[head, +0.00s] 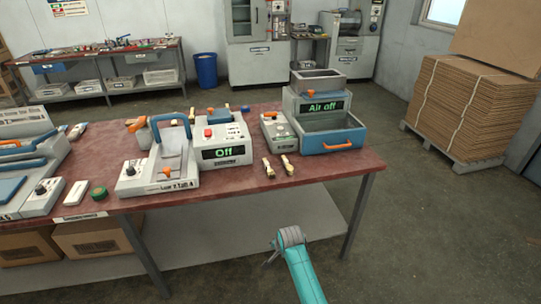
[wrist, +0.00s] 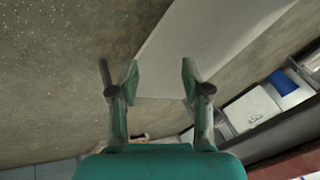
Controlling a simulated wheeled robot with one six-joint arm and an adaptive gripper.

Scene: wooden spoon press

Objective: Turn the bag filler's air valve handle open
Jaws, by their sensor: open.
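The bag filler (head: 316,106) stands at the right end of the red-topped table, grey with a hopper on top and a green display reading "Air off". An orange handle (head: 337,146) lies roughly level across the front of its blue-fronted tray; I take it for the air valve handle. My gripper (wrist: 158,72) is open and empty in the wrist view, with bare floor and a pale surface beyond its fingers. In the head view my arm is low, in front of the table's right end and apart from the filler. The wrist view does not clearly show the handle.
The table (head: 240,183) also holds a grey box reading "Off" (head: 222,141), a small grey control box (head: 278,132) beside the filler, and brass-coloured pieces (head: 287,165) near the front edge. Stacked cardboard (head: 470,105) stands at right. Floor right of the table is clear.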

